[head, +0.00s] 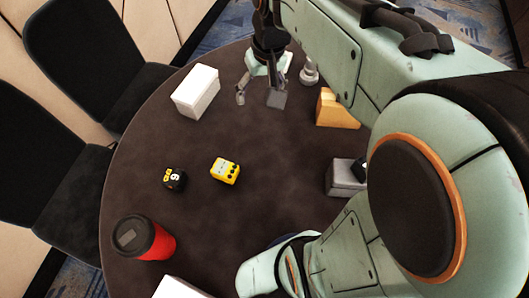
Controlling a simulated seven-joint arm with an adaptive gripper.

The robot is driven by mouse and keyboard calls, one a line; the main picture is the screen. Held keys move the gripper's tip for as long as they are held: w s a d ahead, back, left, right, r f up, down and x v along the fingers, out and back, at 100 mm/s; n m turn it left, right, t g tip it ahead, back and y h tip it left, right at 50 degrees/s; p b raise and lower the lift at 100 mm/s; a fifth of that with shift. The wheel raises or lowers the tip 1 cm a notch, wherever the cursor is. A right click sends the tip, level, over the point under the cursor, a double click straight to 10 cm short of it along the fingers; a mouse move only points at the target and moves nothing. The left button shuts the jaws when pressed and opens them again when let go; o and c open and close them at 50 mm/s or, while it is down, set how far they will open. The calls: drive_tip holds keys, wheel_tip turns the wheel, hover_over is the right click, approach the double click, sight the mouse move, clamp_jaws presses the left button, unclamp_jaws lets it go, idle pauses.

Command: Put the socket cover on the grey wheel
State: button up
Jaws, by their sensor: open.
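My gripper (259,98) hangs over the far part of the round dark table, its two fingers spread apart with nothing visible between them. A small light-grey rounded object (309,73) stands just right of the gripper; it may be the grey wheel, but it is too small to be sure. A pale piece (287,62) shows partly behind the gripper; I cannot tell whether it is the socket cover or part of something else. No other thing in view is clearly the socket cover. My arm hides part of the table's right side.
A white box (196,92) stands left of the gripper. A wooden block (336,110) and a grey box (344,178) with a black item sit to the right. A yellow block (225,171), a small black object (174,179) and a red cup (161,244) stand nearer.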

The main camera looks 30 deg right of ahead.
drive_tip(key=s+a+f+n+g, duration=0.1)
drive_tip(key=s+a, duration=0.2)
drive_tip(key=s, duration=0.5)
drive_tip(key=s+a+f+n+g, duration=0.1)
drive_tip(key=s+a, duration=0.3)
drive_tip(key=s, duration=0.4)
drive_tip(key=shift+f, duration=0.3)
